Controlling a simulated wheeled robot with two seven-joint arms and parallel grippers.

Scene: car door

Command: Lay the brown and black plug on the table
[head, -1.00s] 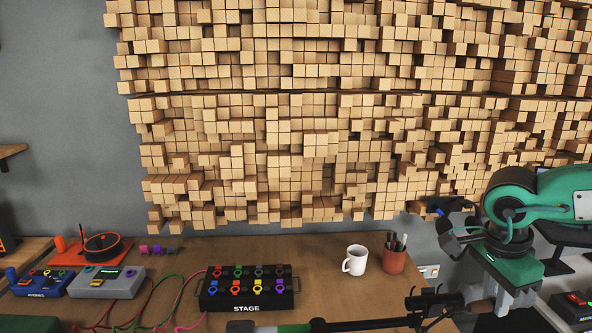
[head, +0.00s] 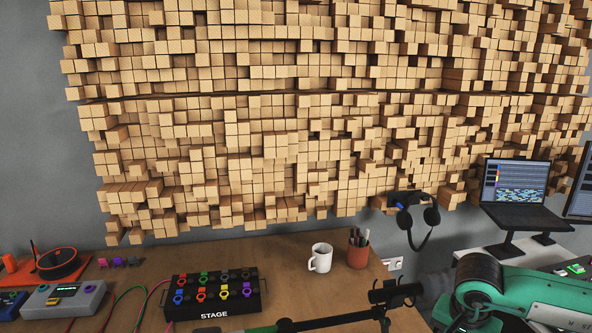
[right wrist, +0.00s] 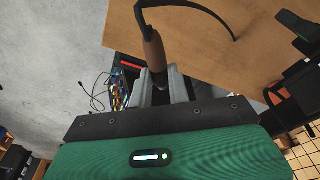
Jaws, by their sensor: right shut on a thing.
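The brown and black plug (right wrist: 153,50) is in the right wrist view, its brown barrel between my right fingers and its black cable curving away above. My right gripper (right wrist: 160,85) is shut on it. The wooden table (right wrist: 225,60) lies beyond the plug, and the plug shows over its edge; I cannot tell the height between them. In the head view the table (head: 290,260) stands below the block wall. My green right arm is at the lower right there, with its gripper and the plug out of sight. My left gripper is not in view.
The black STAGE box (head: 212,293) with coloured sockets, a white mug (head: 320,258) and a pen cup (head: 358,249) stand on the table. A dark boom (head: 340,318) crosses the front. Headphones (head: 418,220) hang behind; a laptop (head: 517,187) stands at right. Bare table shows between box and mug.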

